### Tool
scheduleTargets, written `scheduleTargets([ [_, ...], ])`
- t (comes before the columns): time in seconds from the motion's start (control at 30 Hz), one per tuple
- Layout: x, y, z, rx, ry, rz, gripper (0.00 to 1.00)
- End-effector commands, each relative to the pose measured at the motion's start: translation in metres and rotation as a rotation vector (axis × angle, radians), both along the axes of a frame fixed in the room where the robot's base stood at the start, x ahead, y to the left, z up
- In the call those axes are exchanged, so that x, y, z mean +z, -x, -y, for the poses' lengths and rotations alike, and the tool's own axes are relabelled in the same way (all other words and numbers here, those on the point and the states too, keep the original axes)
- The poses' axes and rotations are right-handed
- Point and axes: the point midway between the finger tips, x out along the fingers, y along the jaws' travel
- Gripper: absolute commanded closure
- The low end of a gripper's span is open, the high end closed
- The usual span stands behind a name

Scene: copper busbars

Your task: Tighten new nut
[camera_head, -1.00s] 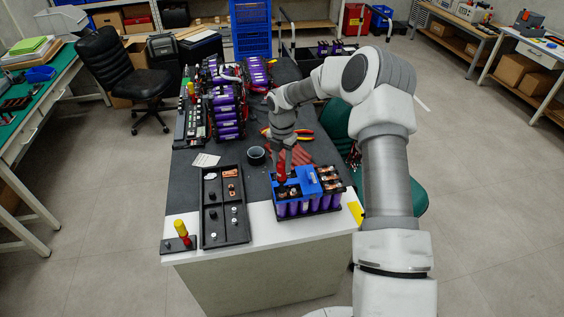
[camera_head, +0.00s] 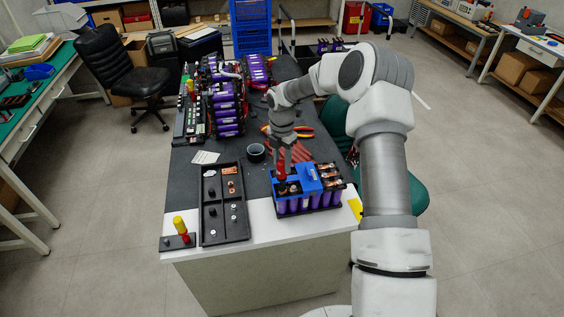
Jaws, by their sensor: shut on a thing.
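My gripper (camera_head: 284,164) is shut on a red tool (camera_head: 282,175), which it holds upright. The tool's lower end reaches down to the left part of the blue cover (camera_head: 308,176) on the battery module (camera_head: 318,202). Purple cells show below the cover, and copper busbars (camera_head: 328,171) show on the right part of the module. The nut under the tool is hidden or too small to make out.
A black parts tray (camera_head: 210,235) with small parts lies left of the module. A small stand (camera_head: 178,241) with a yellow-topped tool is at the table's front left corner. A dark cup (camera_head: 256,152), pliers (camera_head: 303,131) and red gloves (camera_head: 300,153) lie behind. Purple battery packs (camera_head: 228,112) stand farther back.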

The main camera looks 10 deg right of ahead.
Motion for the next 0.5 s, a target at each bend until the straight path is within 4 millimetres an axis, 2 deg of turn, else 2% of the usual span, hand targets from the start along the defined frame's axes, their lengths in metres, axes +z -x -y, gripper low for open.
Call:
scheduleTargets([
  [0.2,-0.0033,-0.0002,-0.0005,-0.285,0.001,0.002,1.00],
  [0.3,-0.0022,-0.0001,0.0002,-0.374,0.001,0.002,1.00],
  [0.5,-0.0007,0.0000,0.0001,-0.414,-0.001,0.001,1.00],
])
